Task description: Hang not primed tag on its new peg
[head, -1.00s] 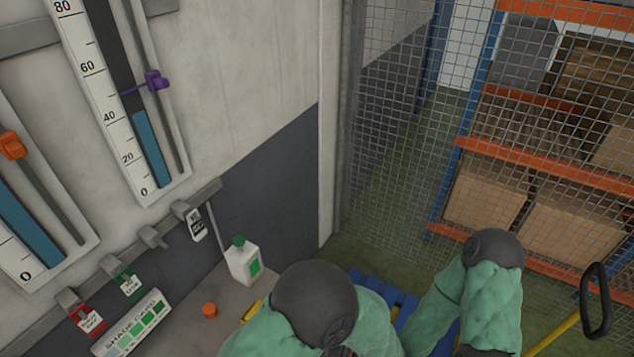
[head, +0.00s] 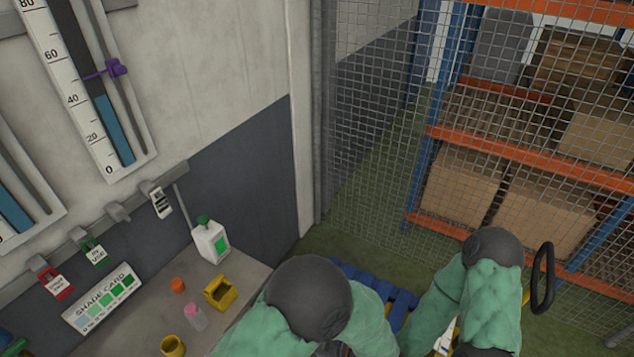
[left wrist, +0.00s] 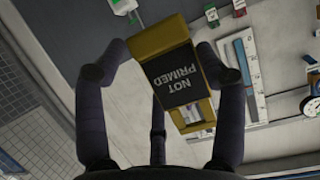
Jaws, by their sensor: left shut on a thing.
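My left gripper and the tag do not show in the head view. A wall rail there carries several pegs. One bare peg (head: 118,212) stands between a green tag (head: 94,252) and a black-and-white tag (head: 161,203). A red tag (head: 57,284) hangs further left. My right gripper is out of view.
Below the rail, a bench (head: 240,279) holds a shade card (head: 103,297), a white bottle with green cap (head: 211,242), a yellow holder (head: 220,292), a pink-capped bottle (head: 196,318), an orange cap (head: 178,285) and a yellow cup (head: 172,346). A mesh fence (head: 375,130) stands at right.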

